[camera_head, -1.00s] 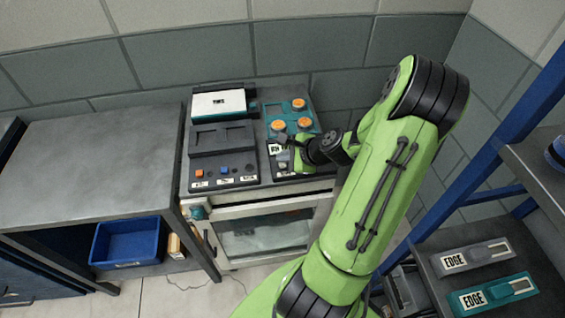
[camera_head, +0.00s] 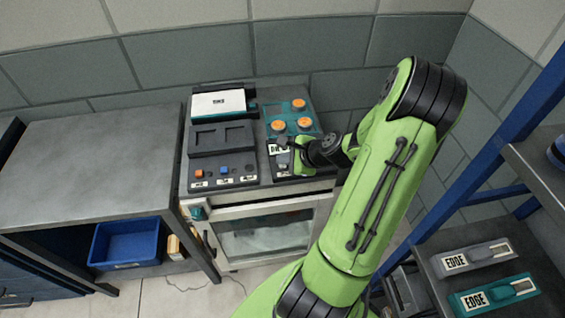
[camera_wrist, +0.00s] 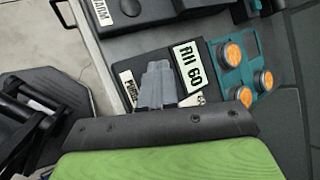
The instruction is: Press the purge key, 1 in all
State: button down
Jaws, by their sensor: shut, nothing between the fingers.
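The purge label (camera_wrist: 130,88) shows in the wrist view beside the fingertips. The key itself I cannot make out; my gripper covers that spot. My gripper (camera_wrist: 157,80) is shut with nothing between its grey fingers, over the front part of the right-hand control panel. Whether the tips touch the panel, I cannot tell. In the head view my gripper (camera_head: 285,161) is small and partly hidden by my own arm. The panel's white display (camera_wrist: 188,66) reads RH 60 in the wrist view.
Several orange round buttons (camera_head: 278,126) sit on a teal plate behind the display. A dark unit (camera_head: 222,140) with an orange and a blue key stands on the left. A blue-framed shelf (camera_head: 520,190) is at the right, a grey bench (camera_head: 90,165) at the left.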

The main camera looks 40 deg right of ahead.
aim_at(285, 166)
jog(key=shift+r+p, duration=0.9)
jog(key=shift+r, duration=0.1)
notch_tip(285, 166, up, 5)
jog(key=p, duration=0.4)
jog(key=shift+p, duration=0.4)
